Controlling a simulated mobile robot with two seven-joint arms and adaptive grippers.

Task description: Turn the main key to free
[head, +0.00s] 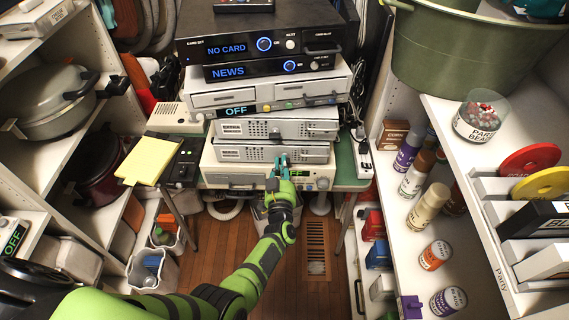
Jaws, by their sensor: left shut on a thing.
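A stack of electronic units stands on a green-topped table. The lowest white unit (233,177) has a small green display reading "OFF" and a knob at its right. My left gripper (281,162) reaches up to the front of this unit, beside the display. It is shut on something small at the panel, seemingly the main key. The fingers hide the key, so its angle cannot be told. My right gripper is not in view.
Two silver units (273,151) and a white double-drawer unit (265,92) sit above, under black units reading "NEWS" and "NO CARD". A yellow pad (148,160) lies at the left. Shelves with pots (58,105) and cans (427,205) flank the narrow floor.

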